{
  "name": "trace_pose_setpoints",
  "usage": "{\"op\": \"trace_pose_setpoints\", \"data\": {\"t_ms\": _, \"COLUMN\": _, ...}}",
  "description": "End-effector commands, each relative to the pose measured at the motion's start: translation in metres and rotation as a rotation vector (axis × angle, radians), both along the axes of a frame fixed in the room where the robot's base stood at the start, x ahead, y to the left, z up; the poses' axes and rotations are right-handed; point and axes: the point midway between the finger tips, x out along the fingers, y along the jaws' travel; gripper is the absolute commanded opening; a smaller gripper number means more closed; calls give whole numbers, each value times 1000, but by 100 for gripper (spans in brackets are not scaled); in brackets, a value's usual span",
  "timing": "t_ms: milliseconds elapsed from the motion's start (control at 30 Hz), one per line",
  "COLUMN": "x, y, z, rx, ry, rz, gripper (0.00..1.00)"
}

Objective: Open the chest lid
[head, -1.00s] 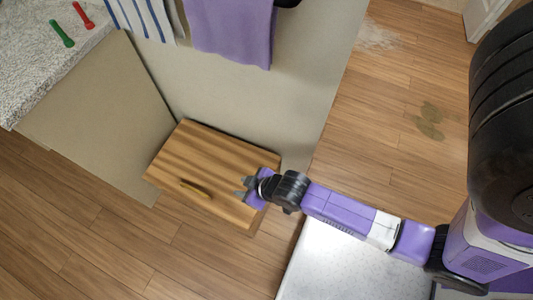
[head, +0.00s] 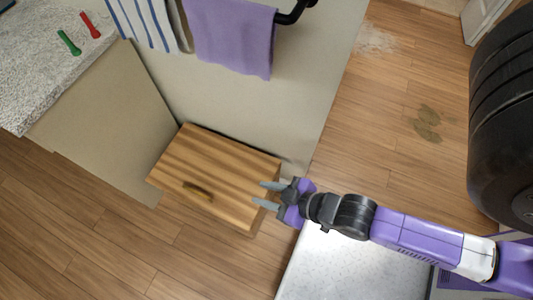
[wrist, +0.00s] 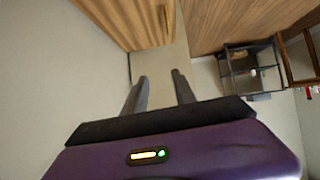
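The wooden chest (head: 225,170) stands on the floor against the beige panel in the head view. In the wrist view the fingers (wrist: 160,92) are spread and empty, and a wooden surface of the chest (wrist: 125,20) shows at the upper left.
A counter (head: 40,60) with a red and a green item stands at upper left. A purple towel (head: 232,35) and a striped towel (head: 145,20) hang above the chest. A white speckled surface (head: 350,265) is at lower right. Open wooden floor (head: 90,240) lies left and in front.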

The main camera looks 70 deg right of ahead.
Motion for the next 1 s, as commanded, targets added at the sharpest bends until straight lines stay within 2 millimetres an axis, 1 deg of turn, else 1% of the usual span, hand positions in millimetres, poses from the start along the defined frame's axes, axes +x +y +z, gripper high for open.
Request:
{"op": "trace_pose_setpoints", "data": {"t_ms": 33, "x": -2, "y": 1, "z": 4, "rx": 1, "ry": -7, "rz": 1, "gripper": 33}}
{"op": "trace_pose_setpoints", "data": {"t_ms": 200, "x": -4, "y": 2, "z": 9, "rx": 2, "ry": -16, "rz": 2, "gripper": 33}}
{"op": "trace_pose_setpoints", "data": {"t_ms": 833, "x": -3, "y": 2, "z": 11, "rx": 3, "ry": -25, "rz": 0, "gripper": 33}}
{"op": "trace_pose_setpoints", "data": {"t_ms": 867, "x": -1, "y": 2, "z": 14, "rx": 4, "ry": -37, "rz": 0, "gripper": 33}}
{"op": "trace_pose_setpoints", "data": {"t_ms": 933, "x": 6, "y": 2, "z": 27, "rx": 5, "ry": -82, "rz": 0, "gripper": 33}}
{"op": "trace_pose_setpoints", "data": {"t_ms": 967, "x": 9, "y": 3, "z": 35, "rx": 6, "ry": -108, "rz": 1, "gripper": 33}}
{"op": "trace_pose_setpoints", "data": {"t_ms": 1000, "x": 10, "y": 4, "z": 50, "rx": 8, "ry": -146, "rz": 2, "gripper": 33}}
